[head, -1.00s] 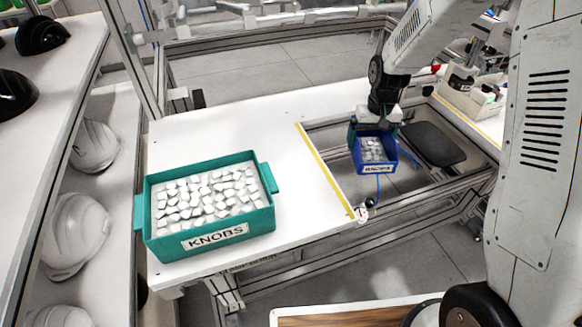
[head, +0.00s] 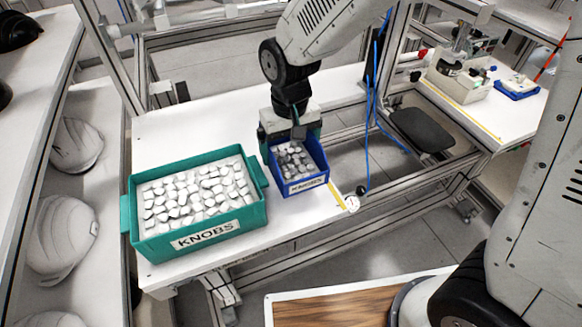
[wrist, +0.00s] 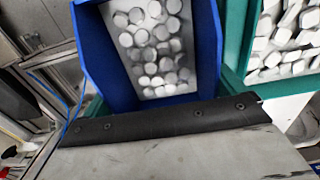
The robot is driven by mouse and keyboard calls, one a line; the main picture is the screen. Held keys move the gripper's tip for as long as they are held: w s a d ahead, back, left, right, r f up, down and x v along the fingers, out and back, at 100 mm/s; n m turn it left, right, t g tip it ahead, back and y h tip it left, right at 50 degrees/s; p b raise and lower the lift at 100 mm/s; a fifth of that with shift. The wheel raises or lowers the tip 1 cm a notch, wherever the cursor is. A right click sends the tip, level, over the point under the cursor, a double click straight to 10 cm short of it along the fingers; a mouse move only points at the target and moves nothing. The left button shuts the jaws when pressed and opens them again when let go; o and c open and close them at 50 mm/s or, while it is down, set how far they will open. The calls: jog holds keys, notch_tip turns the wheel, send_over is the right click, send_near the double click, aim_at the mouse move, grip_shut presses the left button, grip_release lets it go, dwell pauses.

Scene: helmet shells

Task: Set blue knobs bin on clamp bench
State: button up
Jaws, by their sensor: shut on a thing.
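The blue knobs bin (head: 298,168), a small open bin full of pale round knobs with a white label on its front, is at the right end of the near white bench (head: 215,115). My gripper (head: 292,127) is shut on its back wall. I cannot tell whether the bin touches the bench or hangs just above it. In the wrist view the blue bin (wrist: 207,50) lies just beyond the dark jaw bar (wrist: 170,121). The far ends of the jaws are hidden.
A large teal KNOBS bin (head: 196,247) stands close on the left. A yellow strip (head: 337,197) marks the bench's right edge, with a gap beyond. The right-hand bench (head: 475,118) holds a metal fixture (head: 452,62), a beige box and a blue tray (head: 517,89). Helmet shells (head: 62,232) fill the left shelf.

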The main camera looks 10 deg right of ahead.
aim_at(291, 161)
jog(key=shift+f, duration=2.75)
jog(key=shift+f, duration=0.15)
jog(key=o, duration=0.8)
jog(key=shift+c, duration=0.2)
notch_tip(291, 161, up, 11)
jog(key=shift+f, duration=0.15)
jog(key=s+d+r+m, duration=0.1)
jog(key=s+d+r, duration=0.35)
jog(key=d, duration=0.25)
jog(key=s+d+r+m, duration=0.1)
jog(key=s+d+r, duration=0.3)
jog(key=d+r, duration=0.25)
jog(key=s+d+m+t, duration=0.1)
jog(key=s+d, duration=0.6)
jog(key=s, duration=0.4)
jog(key=shift+d+r, duration=0.15)
jog(key=shift+r, duration=0.15)
